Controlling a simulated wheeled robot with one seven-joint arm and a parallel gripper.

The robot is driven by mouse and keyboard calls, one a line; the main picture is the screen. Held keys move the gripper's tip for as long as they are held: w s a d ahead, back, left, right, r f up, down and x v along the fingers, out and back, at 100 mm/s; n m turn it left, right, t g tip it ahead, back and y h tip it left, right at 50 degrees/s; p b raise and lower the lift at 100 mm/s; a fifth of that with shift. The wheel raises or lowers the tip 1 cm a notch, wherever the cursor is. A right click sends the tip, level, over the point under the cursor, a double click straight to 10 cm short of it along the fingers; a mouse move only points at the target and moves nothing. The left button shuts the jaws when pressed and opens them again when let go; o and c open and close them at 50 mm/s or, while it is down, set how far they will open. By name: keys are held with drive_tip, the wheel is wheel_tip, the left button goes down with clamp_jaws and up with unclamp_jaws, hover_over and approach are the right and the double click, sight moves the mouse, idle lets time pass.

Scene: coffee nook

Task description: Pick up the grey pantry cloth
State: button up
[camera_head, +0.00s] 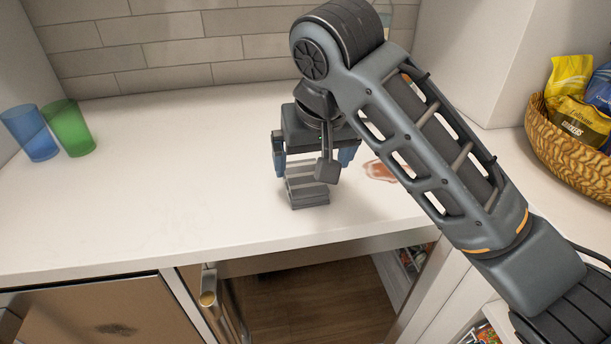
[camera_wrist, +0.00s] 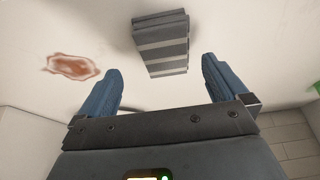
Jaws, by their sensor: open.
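The grey pantry cloth (camera_head: 307,186) is a folded, striped block lying on the white counter near its front edge. It also shows in the wrist view (camera_wrist: 162,44), ahead of and between the fingers. My gripper (camera_head: 316,168) is just above and behind the cloth, pointing down, with its blue fingers spread apart. In the wrist view my gripper (camera_wrist: 158,85) is open and nothing is between the fingertips. I cannot tell whether a finger touches the cloth. My gripper hides part of the cloth's back in the head view.
A reddish-brown stain (camera_head: 383,170) marks the counter (camera_head: 170,200) right of the cloth. A blue cup (camera_head: 30,133) and a green cup (camera_head: 70,128) stand at the left. A wicker basket (camera_head: 565,150) of snack bags is at the right. An open cabinet (camera_head: 310,300) lies below the front edge.

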sight(306, 179)
drive_tip(key=x, duration=0.6)
drive_tip(key=shift+s+a, duration=0.15)
drive_tip(key=shift+a, duration=0.1)
drive_tip(key=c, duration=1)
